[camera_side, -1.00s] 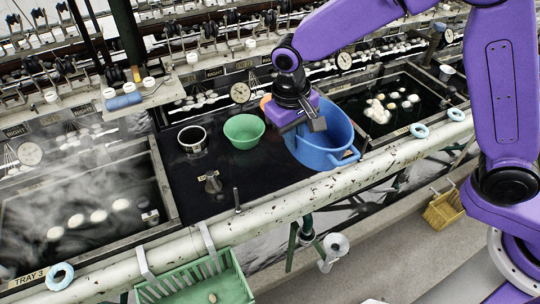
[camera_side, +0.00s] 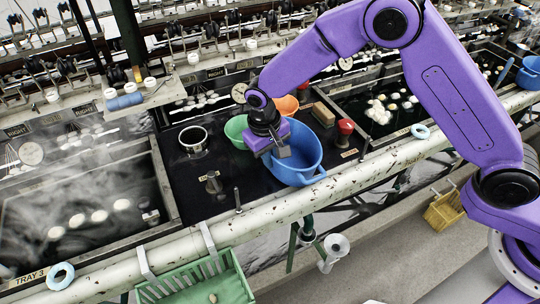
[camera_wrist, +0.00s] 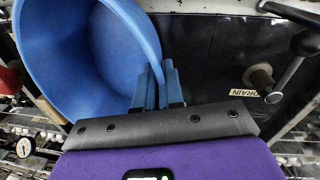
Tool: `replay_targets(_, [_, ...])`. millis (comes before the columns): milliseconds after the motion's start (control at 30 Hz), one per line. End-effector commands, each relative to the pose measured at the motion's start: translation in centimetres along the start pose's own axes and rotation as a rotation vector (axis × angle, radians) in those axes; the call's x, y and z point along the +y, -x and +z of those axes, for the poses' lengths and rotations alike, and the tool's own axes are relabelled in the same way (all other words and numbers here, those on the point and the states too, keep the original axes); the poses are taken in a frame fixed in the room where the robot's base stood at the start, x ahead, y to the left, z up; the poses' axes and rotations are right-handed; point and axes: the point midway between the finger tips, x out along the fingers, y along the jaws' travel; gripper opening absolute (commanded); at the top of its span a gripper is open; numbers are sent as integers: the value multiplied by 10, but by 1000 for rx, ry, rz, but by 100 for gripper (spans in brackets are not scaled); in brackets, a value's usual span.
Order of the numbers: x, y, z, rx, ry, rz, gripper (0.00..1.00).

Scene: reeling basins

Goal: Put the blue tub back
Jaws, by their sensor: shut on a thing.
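The blue tub (camera_side: 308,150) is upright over the right part of the black panel between the basins. My gripper (camera_side: 283,151) is at its left side, shut on the rim. In the wrist view my gripper (camera_wrist: 158,88) has its two fingers pinching the wall of the tub (camera_wrist: 70,55), whose inside looks empty. I cannot tell whether the tub's bottom touches the panel. A second blue vessel (camera_side: 528,76) is at the far right edge, partly cut off.
A green bowl (camera_side: 236,129), partly behind my gripper, and an orange bowl (camera_side: 286,105) are close to the tub. A metal pot (camera_side: 193,140), a drain valve (camera_side: 211,182), a brown block (camera_side: 324,113) and a red-topped item (camera_side: 345,128) also stand here. Steam covers the left basin.

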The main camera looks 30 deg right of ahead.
Motion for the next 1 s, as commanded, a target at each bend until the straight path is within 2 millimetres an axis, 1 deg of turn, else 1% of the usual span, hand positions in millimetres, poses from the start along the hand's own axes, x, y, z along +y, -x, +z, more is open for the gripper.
replay_targets(200, [0,0,0,1,0,0,0])
replay_targets(467, [-1,-6,0,0,1,1,0])
replay_targets(500, [-1,-6,0,0,1,0,17])
replay_targets(533, [-1,-6,0,0,1,0,27])
replay_targets(567, [-1,-6,0,0,1,0,33])
replay_targets(867, [-1,-5,0,0,1,0,33])
replay_targets(1000, [0,5,-1,4,0,-2,33])
